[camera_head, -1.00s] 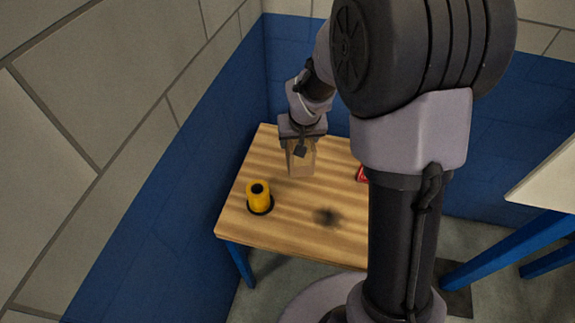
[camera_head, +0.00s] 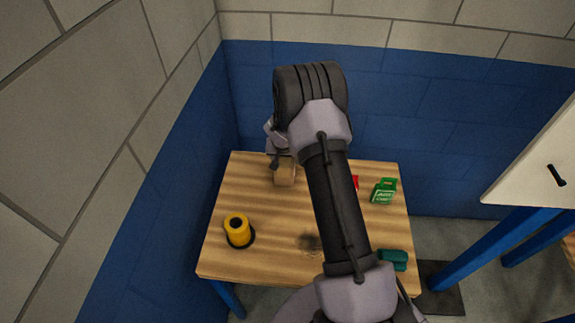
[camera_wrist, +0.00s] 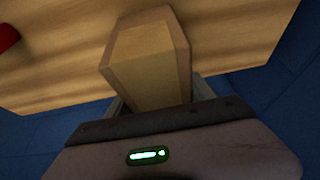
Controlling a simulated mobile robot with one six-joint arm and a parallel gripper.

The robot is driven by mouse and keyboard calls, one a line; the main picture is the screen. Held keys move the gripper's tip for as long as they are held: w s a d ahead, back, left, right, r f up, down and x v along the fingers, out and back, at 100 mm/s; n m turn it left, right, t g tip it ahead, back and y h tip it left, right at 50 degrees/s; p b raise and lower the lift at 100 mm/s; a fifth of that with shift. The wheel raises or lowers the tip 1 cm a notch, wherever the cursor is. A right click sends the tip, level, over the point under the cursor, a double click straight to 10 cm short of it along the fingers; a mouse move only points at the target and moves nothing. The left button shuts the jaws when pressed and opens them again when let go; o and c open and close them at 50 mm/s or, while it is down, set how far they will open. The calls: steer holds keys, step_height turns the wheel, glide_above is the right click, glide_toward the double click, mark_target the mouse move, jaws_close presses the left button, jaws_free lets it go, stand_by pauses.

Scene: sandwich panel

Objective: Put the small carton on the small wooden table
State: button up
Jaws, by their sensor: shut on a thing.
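The small carton (camera_head: 285,176) is a plain tan box over the back left part of the small wooden table (camera_head: 265,255). In the wrist view the carton (camera_wrist: 150,62) stands out from my gripper (camera_wrist: 158,100), with the wooden top behind it. My gripper (camera_head: 281,163) is shut on the carton. My arm hides much of the gripper in the head view. I cannot tell whether the carton touches the table.
A yellow cylinder on a dark base (camera_head: 237,230) stands at the table's left. A green box (camera_head: 383,191), a partly hidden red thing (camera_head: 355,183) and a teal object (camera_head: 393,260) are at the right. Blue walls border the back and left. A white panel (camera_head: 535,165) stands right.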

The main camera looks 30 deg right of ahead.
steer(key=shift+f, duration=0.25)
steer(key=shift+f, duration=0.15)
steer(key=o, duration=1.6)
steer(key=s+a+r+p, duration=0.1)
steer(key=s+a+r, duration=0.25)
steer(key=r, duration=0.65)
steer(key=s+a+r+t+p, duration=0.1)
steer(key=s+a+r, duration=0.3)
steer(key=r, duration=0.6)
steer(key=s+a+r+p, duration=0.1)
steer(key=s+a+r, duration=0.3)
steer(key=r, duration=0.6)
steer(key=s+a+r+y, duration=0.1)
steer(key=s+a+r, duration=0.1)
steer(key=s, duration=0.5)
steer(key=s+a+r+n+y, duration=0.1)
steer(key=s+a+r+y, duration=0.1)
steer(key=s+a, duration=0.3)
steer(key=s+a+r+n+t+y, duration=0.1)
steer(key=s+a+r, duration=0.2)
steer(key=s, duration=0.8)
steer(key=shift+a+r, duration=0.2)
steer(key=shift+a, duration=0.45)
